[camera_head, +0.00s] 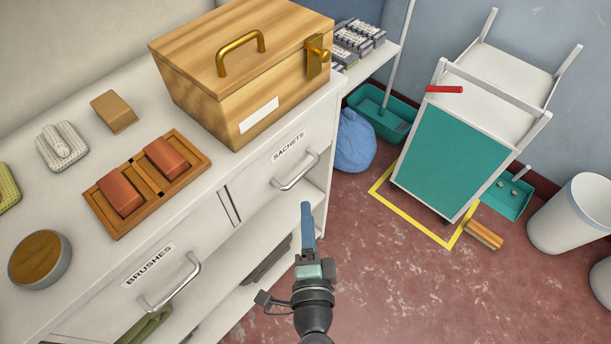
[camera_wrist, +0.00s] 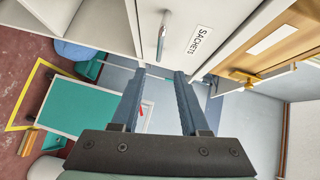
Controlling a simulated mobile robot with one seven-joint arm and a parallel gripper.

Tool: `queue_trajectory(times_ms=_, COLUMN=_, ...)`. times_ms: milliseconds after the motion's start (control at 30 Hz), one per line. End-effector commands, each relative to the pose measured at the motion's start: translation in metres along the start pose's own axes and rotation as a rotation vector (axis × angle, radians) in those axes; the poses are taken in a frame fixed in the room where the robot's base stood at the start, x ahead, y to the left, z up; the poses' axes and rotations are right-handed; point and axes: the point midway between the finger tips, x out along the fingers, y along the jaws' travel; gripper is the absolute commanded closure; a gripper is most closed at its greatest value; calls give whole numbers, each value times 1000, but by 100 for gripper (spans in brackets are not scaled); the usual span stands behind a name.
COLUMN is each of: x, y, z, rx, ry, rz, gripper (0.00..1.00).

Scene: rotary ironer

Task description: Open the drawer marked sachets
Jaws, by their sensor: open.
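My gripper (camera_head: 307,207) is open and empty, in front of the cabinet and just below and to the right of that handle in the head view. The label (camera_wrist: 201,39) shows to the right of the handle. The fingers look apart from the handle.
The brushes drawer (camera_head: 200,255) with its own handle (camera_head: 171,288) is to the left. A wooden box (camera_head: 240,75), a tray with red blocks (camera_head: 150,205) and a round tin (camera_head: 40,258) stand on top. A teal-panelled cart (camera_head: 450,160) stands at right; red floor lies between.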

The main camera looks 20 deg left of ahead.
Motion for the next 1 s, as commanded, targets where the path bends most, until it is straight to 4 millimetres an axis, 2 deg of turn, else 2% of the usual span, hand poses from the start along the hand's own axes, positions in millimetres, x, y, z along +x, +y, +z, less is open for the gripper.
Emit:
queue_trajectory(times_ms=167, x=15, y=1, z=1, rx=10, ry=-1, rz=2, gripper=55)
queue_trajectory(times_ms=700, x=107, y=1, z=1, rx=8, ry=-1, rz=1, gripper=55)
queue_trajectory(times_ms=1000, x=127, y=2, z=1, rx=9, ry=0, rz=2, gripper=55)
